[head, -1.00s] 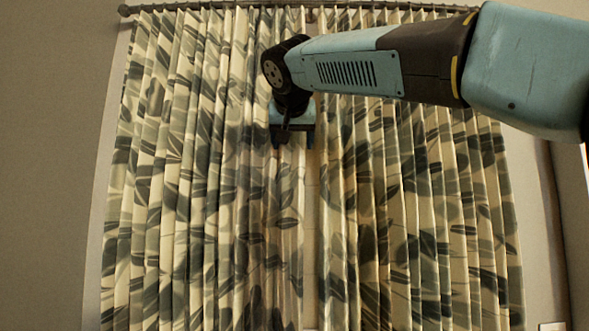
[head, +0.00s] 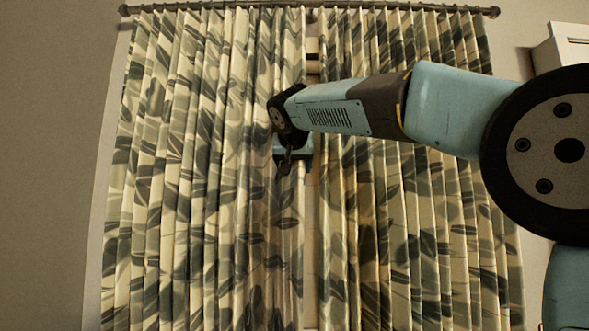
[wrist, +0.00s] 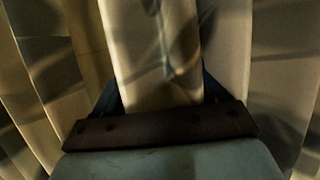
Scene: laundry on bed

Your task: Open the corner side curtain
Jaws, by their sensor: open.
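The curtain hangs in two pleated panels with a grey-green leaf print. The left panel (head: 195,170) and the right panel (head: 420,200) fill most of the head view. A narrow gap runs between them near the middle. My gripper (head: 288,172) is at the inner edge of the left panel, beside the gap, at about mid-height. In the wrist view, my gripper (wrist: 160,88) is open, with a pale curtain fold (wrist: 150,45) between its two dark fingers. The fingertips are partly hidden by the cloth, and I cannot tell whether they touch it.
A dark curtain rod (head: 300,5) with rings runs along the top. Bare wall (head: 50,150) lies to the left. A white frame or cabinet edge (head: 560,45) is at the upper right. My arm crosses in front of the right panel.

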